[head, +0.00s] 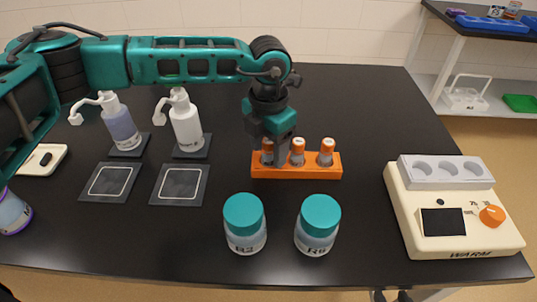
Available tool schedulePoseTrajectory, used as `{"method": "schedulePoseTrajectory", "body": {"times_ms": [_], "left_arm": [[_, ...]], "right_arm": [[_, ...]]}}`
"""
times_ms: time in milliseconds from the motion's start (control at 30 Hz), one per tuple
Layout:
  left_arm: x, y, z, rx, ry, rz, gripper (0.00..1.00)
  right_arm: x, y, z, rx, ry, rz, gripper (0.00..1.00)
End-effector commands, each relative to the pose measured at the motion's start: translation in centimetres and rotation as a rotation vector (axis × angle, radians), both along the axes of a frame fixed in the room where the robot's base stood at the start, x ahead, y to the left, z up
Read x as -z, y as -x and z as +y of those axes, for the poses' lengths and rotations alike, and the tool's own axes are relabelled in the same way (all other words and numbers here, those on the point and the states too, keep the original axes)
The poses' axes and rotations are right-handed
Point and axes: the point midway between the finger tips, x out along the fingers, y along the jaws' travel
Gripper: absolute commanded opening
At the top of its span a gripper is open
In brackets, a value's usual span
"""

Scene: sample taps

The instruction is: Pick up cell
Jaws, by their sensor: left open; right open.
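Three small cells with orange caps stand upright in an orange rack (300,172): a left cell (267,147), a middle cell (297,152) and a right cell (327,152). My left gripper (280,155) points down at the rack's left part, its jaws open. Its fingers partly hide the left cell and overlap the gap towards the middle cell. I cannot tell whether they touch either one. My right gripper (390,296) shows only as dark fingertips at the bottom edge, apart from each other, below the table's front edge.
Two teal-lidded jars (245,230) (318,230) stand in front of the rack. Two pump bottles (121,125) (186,125) stand at left behind dark square pads (109,182). A cream warmer (455,225) with a grey holed block is at right. The table between rack and warmer is clear.

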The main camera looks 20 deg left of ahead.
Motion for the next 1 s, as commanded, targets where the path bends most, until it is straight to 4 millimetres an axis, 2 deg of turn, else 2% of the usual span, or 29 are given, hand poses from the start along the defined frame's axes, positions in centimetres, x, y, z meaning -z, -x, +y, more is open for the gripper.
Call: {"method": "schedulePoseTrajectory", "body": {"times_ms": [267,800,1000], "left_arm": [[0.56,-0.01,0.0,0.0,0.0,-0.001,0.61],[0.51,-0.01,0.0,0.0,0.0,-0.001,0.11],[0.48,-0.01,0.0,0.0,0.0,-0.001,0.11]], "right_arm": [[-0.02,-0.02,0.02,0.0,0.0,-0.001,0.43],[-0.11,-0.19,0.01,-0.001,0.0,-0.004,0.43],[-0.13,-0.19,0.0,-0.001,0.0,-0.004,0.43]]}}
